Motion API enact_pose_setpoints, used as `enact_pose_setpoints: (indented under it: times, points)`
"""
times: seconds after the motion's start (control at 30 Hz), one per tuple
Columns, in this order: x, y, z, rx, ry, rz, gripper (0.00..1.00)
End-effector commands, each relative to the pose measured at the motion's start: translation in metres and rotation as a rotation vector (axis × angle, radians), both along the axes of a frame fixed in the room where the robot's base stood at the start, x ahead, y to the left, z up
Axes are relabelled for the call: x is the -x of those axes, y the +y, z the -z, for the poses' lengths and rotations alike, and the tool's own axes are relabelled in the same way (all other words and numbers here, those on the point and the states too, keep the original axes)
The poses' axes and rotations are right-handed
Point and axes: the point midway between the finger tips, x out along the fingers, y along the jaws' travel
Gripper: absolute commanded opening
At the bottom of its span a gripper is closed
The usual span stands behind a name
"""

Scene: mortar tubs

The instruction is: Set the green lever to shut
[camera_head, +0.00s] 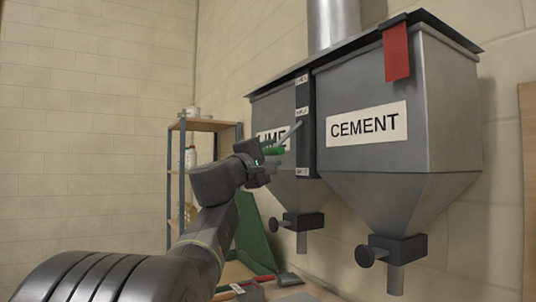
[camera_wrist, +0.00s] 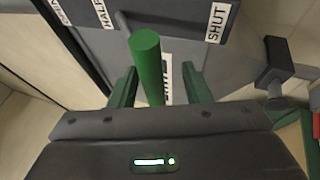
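The green lever (camera_head: 273,150) has a green grip on a grey rod, which sticks out from a dark upright strip (camera_head: 304,140) between the LIME and CEMENT hoppers. The strip carries upper, middle and lower labels. In the wrist view, HALF (camera_wrist: 103,15) and SHUT (camera_wrist: 216,23) can be read. The rod meets the strip near the middle label. My gripper (camera_head: 270,162) is at the grip. In the wrist view the green grip (camera_wrist: 147,65) stands between my gripper's two fingers (camera_wrist: 158,88), with a gap on both sides. The gripper is open.
The grey CEMENT hopper (camera_head: 400,155) is close to the right, with a red tag (camera_head: 396,52) hanging on it. Outlet valves (camera_head: 392,252) hang below the hoppers. A shelf rack (camera_head: 205,127) stands behind my arm. Tools (camera_head: 245,287) lie on a surface below.

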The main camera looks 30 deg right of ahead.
Motion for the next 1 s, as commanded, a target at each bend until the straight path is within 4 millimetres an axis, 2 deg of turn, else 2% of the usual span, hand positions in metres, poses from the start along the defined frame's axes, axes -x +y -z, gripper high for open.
enact_pose_setpoints:
  times: [0.57,0.77,1.0]
  points:
    - [0.003,0.005,-0.003,0.004,-0.005,0.001,0.41]
    - [0.017,0.03,0.007,0.005,-0.005,-0.003,0.41]
    - [0.043,0.078,0.024,0.005,-0.005,-0.003,0.41]
